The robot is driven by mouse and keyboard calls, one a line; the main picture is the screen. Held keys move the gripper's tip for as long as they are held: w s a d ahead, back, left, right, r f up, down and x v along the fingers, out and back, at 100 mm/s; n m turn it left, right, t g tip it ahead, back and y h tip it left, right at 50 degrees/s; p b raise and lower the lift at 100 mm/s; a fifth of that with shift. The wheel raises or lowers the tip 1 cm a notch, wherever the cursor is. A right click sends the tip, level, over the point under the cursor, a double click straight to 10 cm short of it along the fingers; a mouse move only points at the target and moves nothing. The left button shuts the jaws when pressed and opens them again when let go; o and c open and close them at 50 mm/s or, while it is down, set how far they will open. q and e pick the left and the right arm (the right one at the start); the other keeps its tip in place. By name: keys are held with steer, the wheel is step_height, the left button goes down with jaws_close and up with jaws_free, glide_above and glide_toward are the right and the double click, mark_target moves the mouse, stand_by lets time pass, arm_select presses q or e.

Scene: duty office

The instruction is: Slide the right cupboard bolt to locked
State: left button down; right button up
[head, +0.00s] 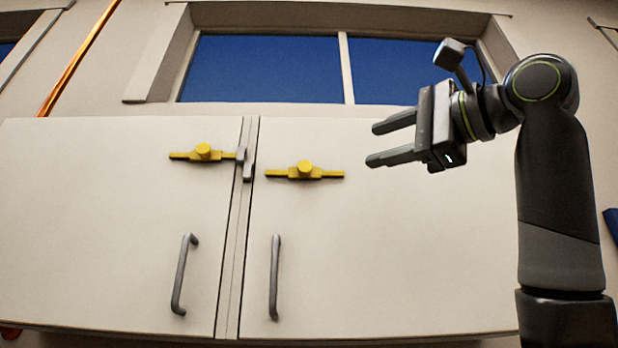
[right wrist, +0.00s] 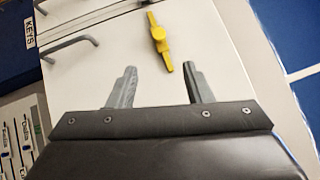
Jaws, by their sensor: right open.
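The right cupboard bolt (head: 305,171) is a yellow bar with a round knob on the right door (head: 400,250), near its upper left corner. Its left end is apart from the grey catch (head: 248,172) at the door gap. My right gripper (head: 373,145) is open and empty, to the right of this bolt and not touching it. In the right wrist view the yellow bolt (right wrist: 159,40) lies beyond the open fingertips. The left cupboard bolt (head: 203,153) is also yellow, and its right end reaches the grey catch (head: 240,155) beside it. My left gripper is not in view.
Two grey bar handles stick out below the bolts, one on the left door (head: 183,275) and one on the right door (head: 275,278). A window (head: 270,68) with a deep frame is above the cupboard. The right door's surface right of the bolt is bare.

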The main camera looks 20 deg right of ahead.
mark_target(308, 166)
steer(key=p+x, duration=0.6)
steer(key=x, duration=0.6)
steer(key=shift+w+r, duration=0.15)
steer(key=shift+w, duration=0.2)
steer(key=shift+w+a+r+p, duration=0.1)
steer(key=shift+w+a+p, duration=0.2)
steer(key=shift+p, duration=0.3)
steer(key=shift+w+a+r, duration=0.1)
steer(key=shift+w+a, duration=0.15)
steer(key=shift+w+a+p, duration=0.3)
steer(key=shift+w+p, duration=0.15)
steer(key=shift+w, duration=0.2)
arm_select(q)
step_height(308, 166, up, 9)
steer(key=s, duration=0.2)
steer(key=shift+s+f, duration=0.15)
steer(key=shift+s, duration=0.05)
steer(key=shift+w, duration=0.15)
arm_select(e)
steer(key=shift+c, duration=0.2)
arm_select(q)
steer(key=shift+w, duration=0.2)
arm_select(e)
steer(key=shift+s, duration=0.1)
jaws_close()
